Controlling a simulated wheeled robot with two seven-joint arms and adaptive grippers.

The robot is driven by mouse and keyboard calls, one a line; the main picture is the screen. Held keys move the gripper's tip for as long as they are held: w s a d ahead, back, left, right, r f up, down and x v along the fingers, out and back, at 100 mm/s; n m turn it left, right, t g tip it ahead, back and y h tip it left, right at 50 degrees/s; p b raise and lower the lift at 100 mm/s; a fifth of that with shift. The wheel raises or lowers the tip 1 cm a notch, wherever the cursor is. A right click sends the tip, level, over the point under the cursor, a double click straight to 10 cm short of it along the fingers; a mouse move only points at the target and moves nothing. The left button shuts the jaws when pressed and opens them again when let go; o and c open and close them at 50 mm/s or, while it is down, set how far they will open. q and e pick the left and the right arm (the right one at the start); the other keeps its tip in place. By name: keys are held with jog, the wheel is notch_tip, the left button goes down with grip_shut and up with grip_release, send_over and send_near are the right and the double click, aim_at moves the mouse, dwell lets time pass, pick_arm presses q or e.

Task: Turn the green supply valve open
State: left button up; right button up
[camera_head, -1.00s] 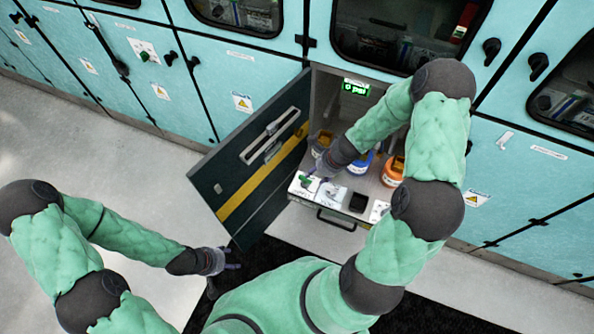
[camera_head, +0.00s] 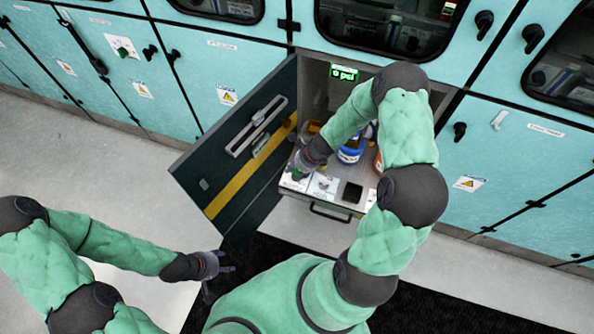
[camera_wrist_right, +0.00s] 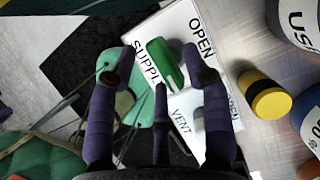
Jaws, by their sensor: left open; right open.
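The green supply valve (camera_wrist_right: 172,66) is a small green handle on a white plate (camera_wrist_right: 217,52) marked SUPPLY and OPEN in the right wrist view. My right gripper (camera_wrist_right: 165,76) is open, with its purple fingers spread around the handle; I cannot tell whether they touch it. In the head view my right gripper (camera_head: 296,174) is over the left end of the pulled-out shelf (camera_head: 335,200) and largely hides the valve. My left gripper (camera_head: 222,262) is open and empty, low over the floor, away from the valve.
The dark cabinet door (camera_head: 225,160) stands open left of the shelf. A blue bottle (camera_head: 350,154) stands behind the plate. A yellow-and-black cylinder (camera_wrist_right: 265,94) shows right of the valve in the wrist view. Closed turquoise cabinets line both sides.

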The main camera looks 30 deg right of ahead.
grip_shut()
dwell(0.3)
